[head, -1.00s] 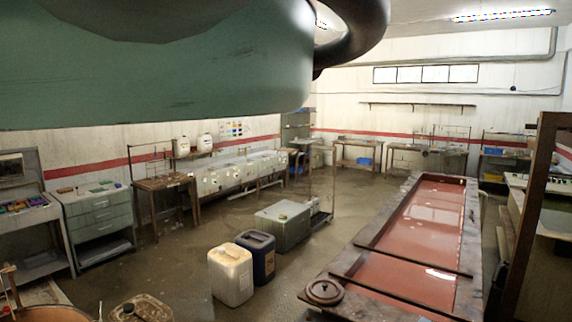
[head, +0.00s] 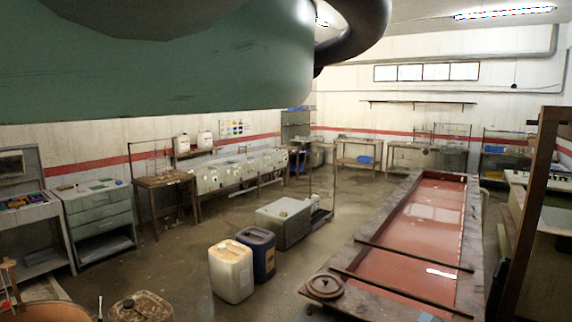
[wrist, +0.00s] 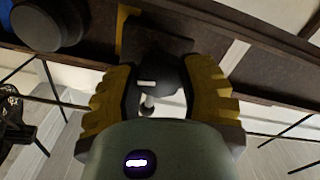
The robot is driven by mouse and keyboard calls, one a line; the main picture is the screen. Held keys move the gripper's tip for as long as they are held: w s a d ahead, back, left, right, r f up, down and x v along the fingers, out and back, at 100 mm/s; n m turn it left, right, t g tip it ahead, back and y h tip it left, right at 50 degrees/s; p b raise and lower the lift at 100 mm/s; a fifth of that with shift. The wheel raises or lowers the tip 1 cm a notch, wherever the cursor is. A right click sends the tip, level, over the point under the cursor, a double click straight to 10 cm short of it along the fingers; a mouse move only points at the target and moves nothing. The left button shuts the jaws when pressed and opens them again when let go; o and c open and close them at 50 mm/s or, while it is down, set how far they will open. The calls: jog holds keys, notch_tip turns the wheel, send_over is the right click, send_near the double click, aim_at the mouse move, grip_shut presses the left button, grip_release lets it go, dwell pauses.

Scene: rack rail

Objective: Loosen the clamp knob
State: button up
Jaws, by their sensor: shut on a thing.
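In the wrist view my gripper (wrist: 161,84) has its two yellow-and-black fingers closed on the dark clamp knob (wrist: 168,70), one finger on each side. A small white mark shows on the knob's face. The knob sits against a dark block on a dark brown rail (wrist: 262,82) that crosses the upper part of the view. How far the knob is turned cannot be told. The head view shows neither my gripper nor the knob clearly.
A dark round part (wrist: 48,24) sits left of the knob. In the head view, a long trough of red liquid (head: 430,215) stands at the right, beside a dark upright post (head: 530,200). A white jug (head: 231,272) and a dark jug (head: 258,252) stand on the floor.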

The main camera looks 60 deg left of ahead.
jog(key=n+b, duration=0.1)
jog(key=n, duration=0.1)
jog(key=shift+f+n, duration=0.1)
jog(key=shift+n, duration=0.3)
jog(key=n, duration=0.2)
jog(key=shift+n, duration=0.4)
jog(key=n+p, duration=0.1)
jog(key=n, duration=0.2)
jog(key=shift+n+p, duration=0.3)
jog(key=n+p, duration=0.2)
jog(key=n, duration=0.1)
jog(key=shift+n, duration=0.3)
jog(key=n+p, duration=0.3)
jog(key=n, duration=0.1)
jog(key=shift+n, duration=0.3)
jog(key=n+p, duration=0.3)
jog(key=shift+n, duration=0.3)
jog(key=n+p, duration=0.3)
jog(key=shift+n+p, duration=0.4)
jog(key=shift+f+n+p, duration=0.1)
jog(key=shift+n+p, duration=0.5)
jog(key=shift+n, duration=0.2)
